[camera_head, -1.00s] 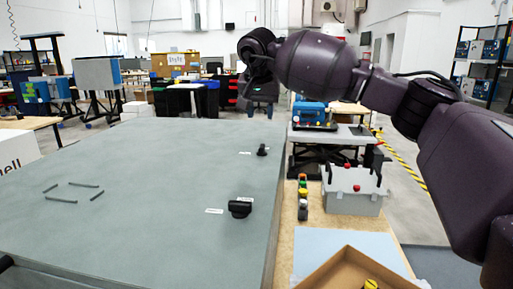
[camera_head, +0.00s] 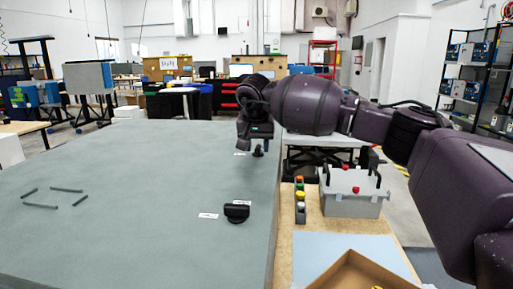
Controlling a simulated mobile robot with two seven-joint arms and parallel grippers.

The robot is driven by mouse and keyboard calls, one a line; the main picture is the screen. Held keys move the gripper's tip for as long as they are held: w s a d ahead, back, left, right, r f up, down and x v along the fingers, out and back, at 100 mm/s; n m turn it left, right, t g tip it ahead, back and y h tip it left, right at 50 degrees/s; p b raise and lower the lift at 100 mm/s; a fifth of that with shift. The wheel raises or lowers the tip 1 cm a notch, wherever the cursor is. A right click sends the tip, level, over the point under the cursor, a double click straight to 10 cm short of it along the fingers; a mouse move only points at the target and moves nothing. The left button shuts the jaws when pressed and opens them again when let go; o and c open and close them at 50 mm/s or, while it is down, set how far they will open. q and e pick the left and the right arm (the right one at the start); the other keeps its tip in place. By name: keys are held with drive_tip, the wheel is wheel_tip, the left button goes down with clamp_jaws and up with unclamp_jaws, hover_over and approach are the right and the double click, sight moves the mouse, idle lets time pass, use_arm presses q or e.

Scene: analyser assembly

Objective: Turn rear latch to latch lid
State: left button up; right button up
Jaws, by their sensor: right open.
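The grey lid (camera_head: 120,240) fills the left and middle of the head view, a broad flat surface. The rear latch (camera_head: 258,151) is a small black knob near the lid's far right edge. The front latch (camera_head: 237,211) is a larger black knob nearer to me, beside a white label. My right gripper (camera_head: 250,148) is open and points down right at the rear latch. Its fingers are small and dark, so I cannot tell whether they touch the latch. My left gripper is not in view.
A wooden table (camera_head: 284,250) runs along the lid's right side. On it are a row of coloured buttons (camera_head: 300,205), a grey box with red knobs (camera_head: 352,196) and an open cardboard box (camera_head: 350,275). The lid's surface is mostly clear, with several thin dark bars at left.

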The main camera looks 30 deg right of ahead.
drive_tip(key=shift+w+f, duration=0.1)
drive_tip(key=shift+f, duration=0.2)
clamp_jaws()
